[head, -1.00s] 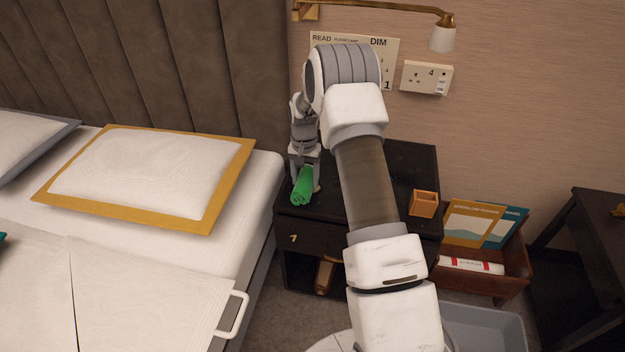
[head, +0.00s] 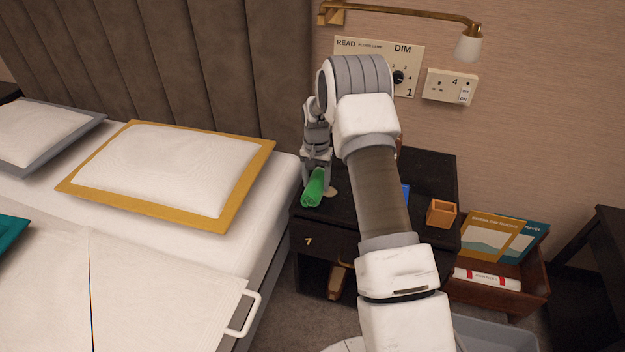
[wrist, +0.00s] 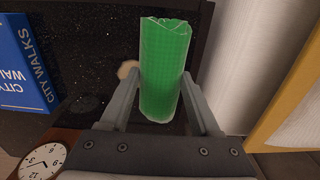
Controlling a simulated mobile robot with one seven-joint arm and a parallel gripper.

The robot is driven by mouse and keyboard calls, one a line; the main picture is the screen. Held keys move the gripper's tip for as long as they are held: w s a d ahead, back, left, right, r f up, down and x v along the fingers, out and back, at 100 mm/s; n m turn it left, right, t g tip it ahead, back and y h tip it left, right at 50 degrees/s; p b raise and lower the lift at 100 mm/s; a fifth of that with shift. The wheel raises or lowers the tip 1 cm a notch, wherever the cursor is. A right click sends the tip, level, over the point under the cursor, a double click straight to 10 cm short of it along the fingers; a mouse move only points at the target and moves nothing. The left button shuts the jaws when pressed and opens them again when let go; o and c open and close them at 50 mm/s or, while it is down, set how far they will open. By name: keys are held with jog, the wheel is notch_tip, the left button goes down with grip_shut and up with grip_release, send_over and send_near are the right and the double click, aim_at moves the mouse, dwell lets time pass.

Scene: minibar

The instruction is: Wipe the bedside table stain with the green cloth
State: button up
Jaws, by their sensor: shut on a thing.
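The green cloth (head: 314,188) is a rolled cylinder at the front left of the black bedside table (head: 326,223). My gripper (head: 318,172) points down and is shut on the cloth. In the wrist view the cloth (wrist: 165,70) stands between the two fingers of my gripper (wrist: 160,100). A pale beige stain (head: 331,192) lies on the tabletop just right of the cloth. It also shows in the wrist view (wrist: 127,69), partly covered by the cloth and a finger. I cannot tell whether the cloth touches the tabletop.
A blue City Walks book (wrist: 26,62) and a round clock (wrist: 43,161) are close to my gripper. An orange box (head: 441,213) sits at the table's right. The bed with a yellow-edged pillow (head: 170,170) borders the table's left. A wall lamp (head: 468,48) hangs above.

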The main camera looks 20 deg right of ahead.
jog(key=shift+s+d+p, duration=0.1)
jog(key=shift+s+d, duration=0.7)
jog(key=shift+d, duration=0.35)
jog(key=shift+s+d+p, duration=0.15)
jog(key=shift+s+d, duration=0.6)
jog(key=shift+d, duration=0.35)
jog(key=shift+s+d+p, duration=0.1)
jog(key=shift+s+d, duration=0.7)
jog(key=shift+d, duration=0.35)
notch_tip(320, 180, up, 6)
jog(key=p, duration=0.3)
jog(key=shift+p, duration=0.4)
jog(key=shift+w, duration=0.1)
notch_tip(320, 180, up, 3)
jog(key=shift+p, duration=1)
jog(key=shift+w+a+f, duration=0.1)
jog(key=shift+a, duration=0.05)
